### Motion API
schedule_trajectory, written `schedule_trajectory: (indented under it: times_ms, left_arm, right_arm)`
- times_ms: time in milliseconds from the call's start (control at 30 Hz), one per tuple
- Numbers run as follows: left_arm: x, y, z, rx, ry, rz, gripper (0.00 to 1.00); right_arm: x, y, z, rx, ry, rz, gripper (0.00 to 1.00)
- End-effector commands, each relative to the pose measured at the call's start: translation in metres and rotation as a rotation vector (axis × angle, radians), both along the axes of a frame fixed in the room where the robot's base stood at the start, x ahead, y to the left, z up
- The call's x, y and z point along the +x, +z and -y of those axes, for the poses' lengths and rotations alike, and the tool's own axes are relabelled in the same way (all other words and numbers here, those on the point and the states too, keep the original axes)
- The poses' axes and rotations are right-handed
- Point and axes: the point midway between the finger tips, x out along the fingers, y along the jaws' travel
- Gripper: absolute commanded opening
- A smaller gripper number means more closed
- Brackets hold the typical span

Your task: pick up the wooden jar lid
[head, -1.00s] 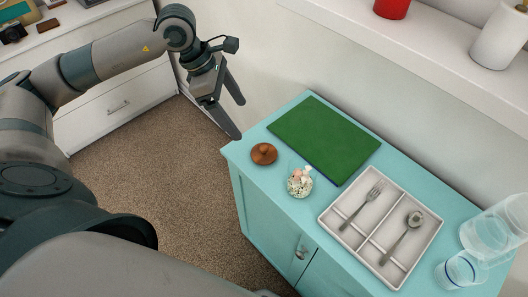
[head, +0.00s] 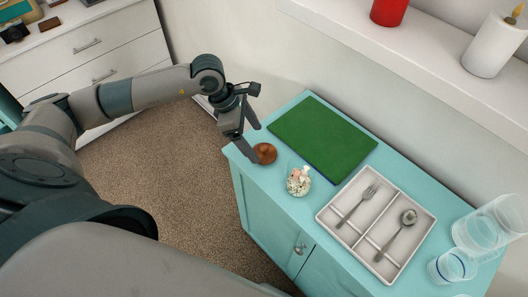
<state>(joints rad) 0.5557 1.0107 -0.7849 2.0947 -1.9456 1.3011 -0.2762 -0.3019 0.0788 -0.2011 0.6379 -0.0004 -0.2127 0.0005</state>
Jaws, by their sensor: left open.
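The wooden jar lid (head: 266,153) is a round reddish-brown disc with a knob. It lies on the turquoise cabinet top near its left end, left of a small glass jar (head: 298,181) with light contents. My left gripper (head: 256,145) is open, fingers pointing down, at the lid's left side. One fingertip overlaps the lid's left edge in the picture, and the other finger shows above and behind it. I cannot tell whether a finger touches the lid. My right gripper is not in view.
A green board (head: 322,138) lies behind the lid. A white cutlery tray (head: 400,262) with a fork and a spoon is to the right, with clear glasses (head: 452,266) beyond. A white shelf (head: 420,55) holds a red object and a white candle.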

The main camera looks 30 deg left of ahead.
Motion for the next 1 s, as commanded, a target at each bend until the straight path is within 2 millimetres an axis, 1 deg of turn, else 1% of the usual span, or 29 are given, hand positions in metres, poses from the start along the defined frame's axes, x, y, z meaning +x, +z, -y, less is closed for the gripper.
schedule_trajectory:
  times_ms: [167,267,367,500,600,700,1000]
  left_arm:
    - [0.000,0.000,0.000,0.000,0.000,0.000,0.81]
    - [0.001,-0.003,0.003,-0.002,0.000,-0.002,0.81]
    - [0.002,-0.009,0.008,-0.002,-0.001,-0.002,0.81]
    - [0.005,-0.024,0.016,-0.002,0.000,-0.004,0.81]
    - [0.008,-0.036,0.019,-0.002,0.001,-0.003,0.81]
    - [0.009,-0.044,0.021,-0.002,0.000,-0.002,0.81]
    - [0.010,-0.047,0.021,0.000,0.000,0.000,0.81]
  right_arm:
    - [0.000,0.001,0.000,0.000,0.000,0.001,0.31]
    - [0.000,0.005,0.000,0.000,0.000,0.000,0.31]
    - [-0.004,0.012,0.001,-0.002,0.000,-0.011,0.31]
    - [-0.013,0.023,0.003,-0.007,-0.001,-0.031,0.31]
    - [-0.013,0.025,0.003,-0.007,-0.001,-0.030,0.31]
    - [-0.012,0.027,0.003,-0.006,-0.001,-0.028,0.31]
    - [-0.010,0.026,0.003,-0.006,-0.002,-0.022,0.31]
